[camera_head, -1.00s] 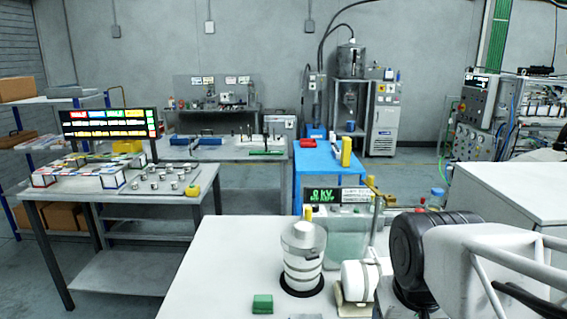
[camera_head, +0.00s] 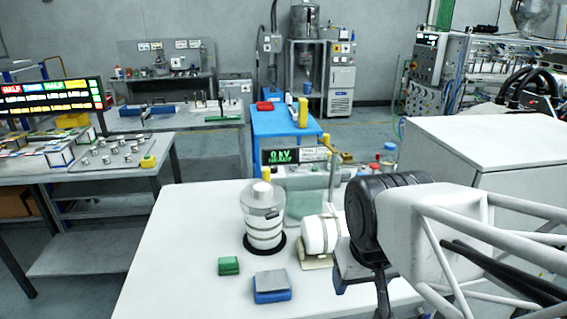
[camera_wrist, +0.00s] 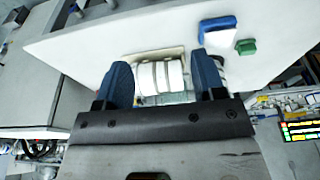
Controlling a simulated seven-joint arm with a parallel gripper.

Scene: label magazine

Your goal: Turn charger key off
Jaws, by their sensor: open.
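A charger unit with a dark display (camera_head: 283,156) stands at the back of the white bench, its green text reading about 0 kV. Its key cannot be made out in either view. Small red and blue knob-like parts (camera_head: 375,166) show right of the unit, too small to identify. My gripper (camera_wrist: 163,76) is open in the wrist view, its two blue fingers apart. A white banded cylinder (camera_wrist: 160,78) shows between and beyond the fingers; contact cannot be told. In the head view my arm hides part of the bench behind it, and the fingertips are unclear.
On the white bench (camera_head: 165,265) stand a white ringed canister (camera_head: 263,220), a lying white cylinder (camera_head: 320,234), a green block (camera_head: 229,266) and a blue block with grey top (camera_head: 272,287). A white cabinet (camera_head: 480,150) stands right. The bench's left part is clear.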

